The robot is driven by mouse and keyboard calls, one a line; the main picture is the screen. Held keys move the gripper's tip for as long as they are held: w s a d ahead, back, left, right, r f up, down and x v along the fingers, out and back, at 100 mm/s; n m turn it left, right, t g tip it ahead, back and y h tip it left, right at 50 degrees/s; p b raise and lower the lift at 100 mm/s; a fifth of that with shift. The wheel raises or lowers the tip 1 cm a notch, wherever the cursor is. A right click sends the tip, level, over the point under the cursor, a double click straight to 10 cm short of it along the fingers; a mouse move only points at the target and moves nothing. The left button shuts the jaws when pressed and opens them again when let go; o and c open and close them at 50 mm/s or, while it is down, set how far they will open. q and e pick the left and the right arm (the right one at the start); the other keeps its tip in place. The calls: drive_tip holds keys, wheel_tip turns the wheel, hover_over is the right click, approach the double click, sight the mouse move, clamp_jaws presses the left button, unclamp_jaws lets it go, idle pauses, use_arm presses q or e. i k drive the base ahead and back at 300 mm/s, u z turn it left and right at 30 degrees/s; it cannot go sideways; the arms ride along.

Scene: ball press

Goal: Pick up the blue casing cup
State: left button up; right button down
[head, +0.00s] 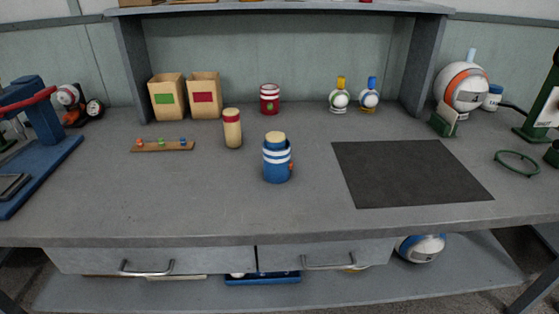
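The blue casing cup (277,171) stands upright near the middle of the workbench in the head view. It has white bands around it and a small orange-red mark low on its right side. A tan, wood-coloured round piece (275,137) shows at its top. Nothing touches the cup from outside. Neither of my grippers is in view.
A wooden strip with small coloured pieces (162,146) lies further left. A dark mat (410,174) lies bare to the right. The bench (180,205) in front is clear.

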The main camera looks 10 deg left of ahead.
sight(276, 163)
drive_tip(key=u, duration=0.3)
drive_tip(key=k, duration=0.35)
drive_tip(key=u, duration=3.45)
drive_tip(key=i, duration=0.1)
drive_tip(key=z, duration=2.15)
drive_tip(key=i, duration=0.75)
drive_tip(key=z, duration=0.6)
